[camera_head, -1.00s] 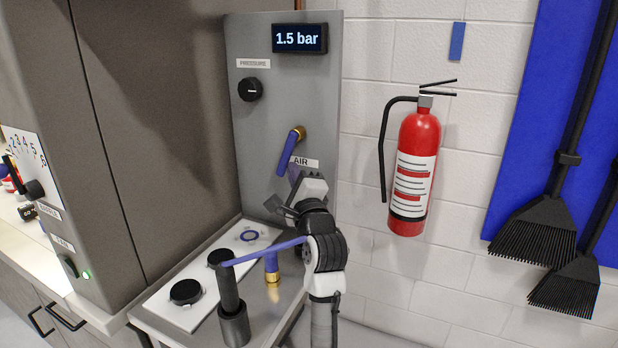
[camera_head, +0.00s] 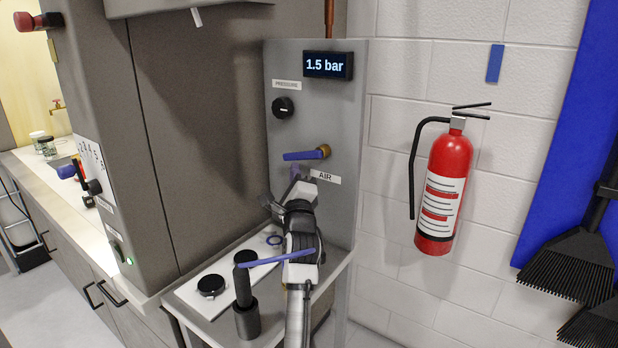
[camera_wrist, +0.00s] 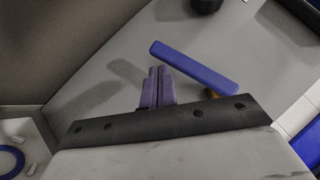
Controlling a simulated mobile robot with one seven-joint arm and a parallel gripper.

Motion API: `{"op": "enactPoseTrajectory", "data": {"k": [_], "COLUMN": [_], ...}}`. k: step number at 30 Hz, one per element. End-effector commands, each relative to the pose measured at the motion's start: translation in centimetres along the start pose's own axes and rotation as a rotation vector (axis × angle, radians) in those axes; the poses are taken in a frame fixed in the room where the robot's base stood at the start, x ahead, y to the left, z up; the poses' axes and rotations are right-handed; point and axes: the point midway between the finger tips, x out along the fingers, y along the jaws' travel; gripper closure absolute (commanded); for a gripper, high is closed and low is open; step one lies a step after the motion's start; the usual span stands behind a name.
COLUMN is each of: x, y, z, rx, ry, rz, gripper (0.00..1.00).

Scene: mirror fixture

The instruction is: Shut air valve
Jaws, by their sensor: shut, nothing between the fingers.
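The air valve's blue lever (camera_head: 303,155) points left, about horizontal, from its brass fitting (camera_head: 324,151) on the grey panel, above the AIR label (camera_head: 325,177). In the wrist view the blue lever (camera_wrist: 194,65) lies just beyond and to the right of my fingertips. My gripper (camera_head: 296,173) is just below the lever, its purple fingers shut and empty; they also show in the wrist view (camera_wrist: 157,84). I cannot tell whether a fingertip touches the lever.
The panel bears a pressure knob (camera_head: 283,107) and a display (camera_head: 327,66) reading 1.5 bar. Below, a small table carries a white plate (camera_head: 190,292) with black discs and a dark post (camera_head: 244,300). A fire extinguisher (camera_head: 443,190) hangs to the right.

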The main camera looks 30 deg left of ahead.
Motion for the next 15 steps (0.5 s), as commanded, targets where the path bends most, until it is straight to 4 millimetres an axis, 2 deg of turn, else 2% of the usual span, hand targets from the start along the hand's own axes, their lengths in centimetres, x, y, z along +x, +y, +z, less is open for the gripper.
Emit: {"op": "enactPoseTrajectory", "data": {"k": [4, 15], "x": [0.7, 1.5], "y": [-0.2, -0.7], "z": [0.8, 1.5], "rx": [0.001, 0.000], "ry": [-0.002, -0.001], "rz": [-0.001, -0.001], "gripper": [1.00, 1.00]}}
